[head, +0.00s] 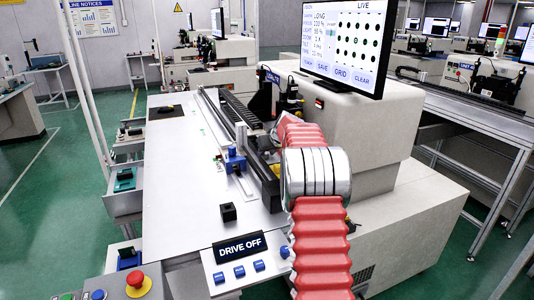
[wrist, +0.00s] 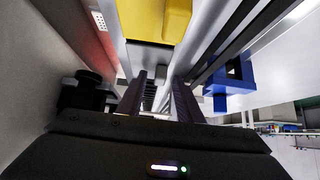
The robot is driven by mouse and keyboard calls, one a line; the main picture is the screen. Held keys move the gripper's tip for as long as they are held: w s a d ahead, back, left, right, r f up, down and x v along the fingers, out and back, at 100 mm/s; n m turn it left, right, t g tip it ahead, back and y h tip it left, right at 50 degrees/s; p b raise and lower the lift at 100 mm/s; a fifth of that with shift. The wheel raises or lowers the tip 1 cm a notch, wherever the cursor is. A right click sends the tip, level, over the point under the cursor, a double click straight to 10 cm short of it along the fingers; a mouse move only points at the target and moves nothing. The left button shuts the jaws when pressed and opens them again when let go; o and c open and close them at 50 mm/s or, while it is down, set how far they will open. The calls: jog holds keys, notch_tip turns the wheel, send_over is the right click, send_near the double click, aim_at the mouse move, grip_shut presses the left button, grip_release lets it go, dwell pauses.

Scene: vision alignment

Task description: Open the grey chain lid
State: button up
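In the head view a black ribbed chain (head: 235,108) runs along the machine's long rail. I cannot single out its grey lid with certainty there. In the wrist view a flat grey strip (wrist: 148,56) lies ahead of my gripper (wrist: 158,80), and a dark ribbed part of the chain (wrist: 150,97) shows between the fingers. The two dark fingers stand apart with nothing seen held between them. I cannot tell whether either finger touches the grey strip. In the head view my red arm covers the gripper.
A yellow block (wrist: 155,18) is ahead in the wrist view, and a blue fixture (wrist: 230,82) is to the right. The blue fixture also shows in the head view (head: 234,160). A small black block (head: 228,212) sits on the white table (head: 180,195). A monitor (head: 343,42) stands above the machine.

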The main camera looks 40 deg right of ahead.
aim_at(277, 158)
jog(key=shift+c, duration=0.5)
grip_shut()
jog(key=shift+d, duration=0.1)
jog(key=d+m+y, duration=0.1)
jog(key=r+t+y, duration=0.1)
jog(key=y, duration=0.1)
jog(key=d+m+y, duration=0.1)
jog(key=shift+s+d+r+m, duration=0.3)
jog(key=shift+s+r, duration=0.05)
jog(key=shift+r, duration=0.05)
jog(key=y, duration=0.1)
jog(key=d+m+t+y, duration=0.1)
jog(key=shift+s+d+r+y, duration=0.15)
jog(key=shift+s+d+y, duration=0.05)
jog(key=shift+d+y, duration=0.1)
jog(key=shift+s+d+m+t+y, duration=0.2)
jog(key=shift+d+m+t+y, duration=0.5)
jog(key=shift+m+y, duration=0.2)
jog(key=shift+o, duration=0.5)
grip_release()
jog(key=shift+r, duration=0.1)
